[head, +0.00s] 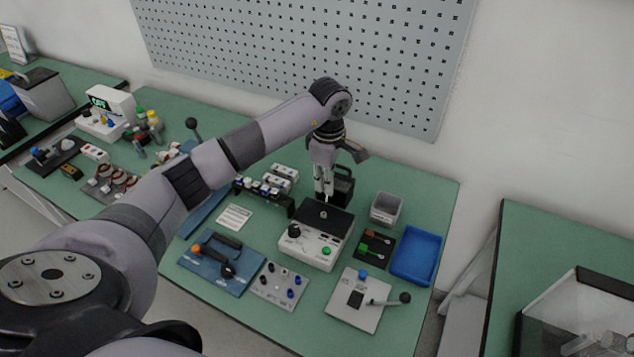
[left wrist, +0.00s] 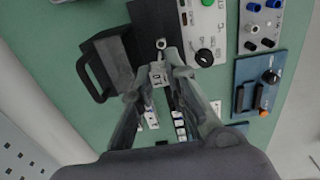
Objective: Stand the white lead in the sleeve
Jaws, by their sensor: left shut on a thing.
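My left gripper (head: 325,194) reaches down over the back of the table, just behind the black top of a white tester (head: 303,247). In the left wrist view the left gripper (left wrist: 168,76) is shut on a small white piece with dark marks, which I take as the white lead (left wrist: 157,77). A metal ring-like end (left wrist: 160,44) shows just beyond it, in front of the tester's dark top. The lead is too small to make out in the head view. I cannot pick out the sleeve for certain. My right gripper is not in view.
A black handled block (head: 343,184) stands close beside the left gripper. A row of small white-topped parts (head: 264,187) lies left of it. A grey bin (head: 386,208) and a blue tray (head: 416,256) are at the right. A blue board (head: 221,262) lies at the front left.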

